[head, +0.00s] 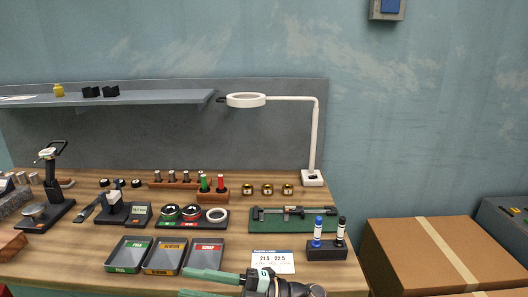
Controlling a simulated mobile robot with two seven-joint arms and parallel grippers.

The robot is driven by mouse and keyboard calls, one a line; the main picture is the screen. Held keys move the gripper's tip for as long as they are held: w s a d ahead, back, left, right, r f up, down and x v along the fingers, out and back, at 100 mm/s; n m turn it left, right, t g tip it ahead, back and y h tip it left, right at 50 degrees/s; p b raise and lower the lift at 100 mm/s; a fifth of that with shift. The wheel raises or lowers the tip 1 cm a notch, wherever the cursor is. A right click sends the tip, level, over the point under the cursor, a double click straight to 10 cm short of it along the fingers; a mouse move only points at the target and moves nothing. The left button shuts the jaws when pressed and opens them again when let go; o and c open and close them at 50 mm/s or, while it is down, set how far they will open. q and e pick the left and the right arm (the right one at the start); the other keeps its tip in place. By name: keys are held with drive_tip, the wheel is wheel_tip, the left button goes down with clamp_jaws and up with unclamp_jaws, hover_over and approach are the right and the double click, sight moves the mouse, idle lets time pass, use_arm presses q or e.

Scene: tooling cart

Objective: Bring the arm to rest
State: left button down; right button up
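My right gripper (184,283) shows at the bottom edge, over the front of the workbench (75,275). Its two green fingers point left and stand apart, with nothing seen between them. The lower finger is partly cut off by the picture's edge. The dark wrist of my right arm shows just right of the fingers. The gripper is in front of the trays and the white card (272,262). My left gripper is not in view.
Small trays marked green, orange and red (128,255) stand near the gripper. A pen stand (327,252) is at the right with a blue and a black marker. A caliper lies on a green mat (265,225). A lamp (313,178) and cardboard box (400,255) stand right.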

drive_tip(key=w+d+f+m+t+h+p, duration=0.25)
drive_tip(key=d+f+m+t+h, duration=1.1)
drive_tip(key=m, duration=0.95)
drive_tip(key=s+d+f+m+g+h+p, duration=0.1)
drive_tip(key=s+d+f+m+g+h, duration=0.3)
drive_tip(key=s+d+f, duration=1.1)
drive_tip(key=s+f+m, duration=0.1)
drive_tip(key=s+m, duration=0.1)
drive_tip(key=s, duration=0.1)
drive_tip(key=shift+h+p, duration=0.35)
